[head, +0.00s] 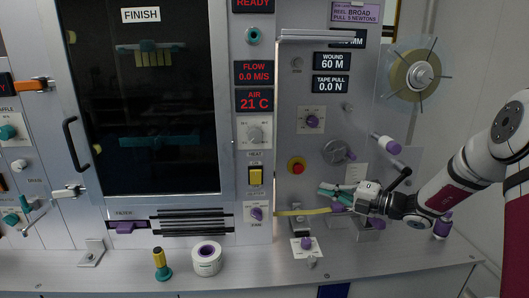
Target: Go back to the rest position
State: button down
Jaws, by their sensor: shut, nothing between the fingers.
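My gripper (328,192) is at the right of the machine front, reached by my arm from the right edge. Its teal fingers point left and are shut and empty. A yellow strip (302,212) runs level just below the fingers, ending near a purple piece (337,207). I cannot tell whether the fingers touch the strip or are only in front of it.
A red button (296,166) and a grey knob (338,152) are on the panel near my gripper. A tape reel (411,75) is mounted at upper right. A white roll (207,258) and a yellow-and-teal tool (161,264) stand on the ledge (400,268). The ledge's right part is mostly clear.

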jog(key=s+a+r+n+g+h+p, duration=0.1)
jog(key=s+a+r+n+g, duration=0.25)
jog(key=s+n, duration=0.35)
jog(key=s+a+r+n+g+h, duration=0.2)
jog(key=s+a+r+n+g, duration=0.1)
jog(key=s+a+n, duration=0.3)
jog(key=s+a+r+n+g+h+p, duration=0.1)
jog(key=s+a+r+n+g, duration=0.25)
jog(key=s+n, duration=0.45)
jog(key=s+d+r+n+t+h+p, duration=0.1)
jog(key=s+d+n+h, duration=0.3)
jog(key=s+n, duration=0.6)
jog(key=s+d+r+n+t+h+p, duration=0.1)
jog(key=s+d+n+h, duration=0.3)
jog(key=s+n, duration=0.7)
jog(key=shift+s+d+r+t+h, duration=0.25)
jog(key=shift+s+r+t+h, duration=0.35)
jog(key=shift+s, duration=0.45)
jog(key=c, duration=2.4)
grip_release()
jog(key=shift+r, duration=0.1)
